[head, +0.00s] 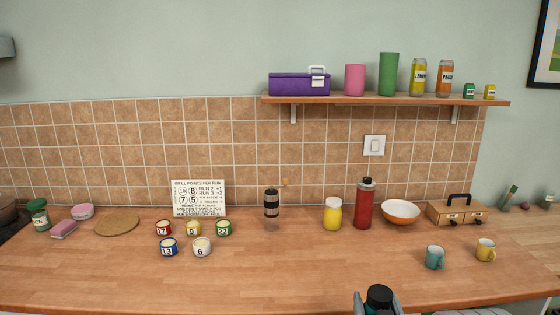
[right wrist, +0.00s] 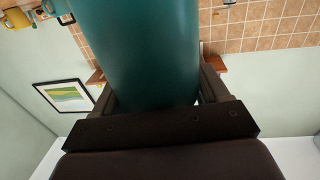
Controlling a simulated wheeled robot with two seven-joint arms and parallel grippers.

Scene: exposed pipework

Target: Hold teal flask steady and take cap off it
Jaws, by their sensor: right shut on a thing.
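The teal flask (right wrist: 140,45) fills the middle of the right wrist view. My right gripper (right wrist: 158,90) is shut on its body, with a finger on either side. In the head view the flask's black cap (head: 379,295) shows at the bottom edge, right of centre, on top of the flask. Most of the flask's body is cut off below that frame. My left gripper is in neither view.
A wooden counter (head: 300,270) lies beyond the flask, its near middle clear. A red flask (head: 364,204), yellow jar (head: 333,214), orange bowl (head: 400,212), teal mug (head: 435,257) and yellow mug (head: 486,250) stand on it. Several numbered cups stand left of centre.

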